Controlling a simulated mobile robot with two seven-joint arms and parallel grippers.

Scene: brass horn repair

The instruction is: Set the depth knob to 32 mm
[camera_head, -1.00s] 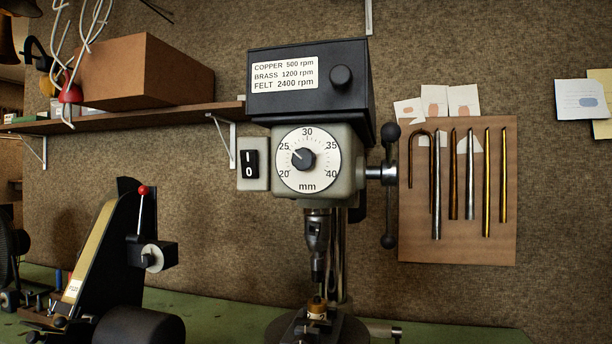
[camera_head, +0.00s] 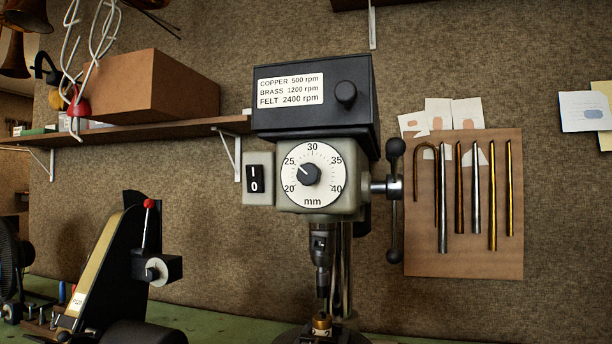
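The depth knob (camera_head: 309,174) is a small black knob in the middle of a round white dial (camera_head: 330,196) on the front of the drill press (camera_head: 350,146). The dial is marked 20, 25, 30, 35 and 40, with "mm" below. The knob's white pointer line points up and to the left, at about 25. Neither of my grippers is in view, and nothing touches the knob.
A black-and-white I/0 switch (camera_head: 254,179) sits left of the dial. A feed handle with ball ends (camera_head: 394,188) stands close on the right. Above is a speed-label box (camera_head: 314,100) with another knob (camera_head: 346,92). A belt sander (camera_head: 110,270) stands lower left.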

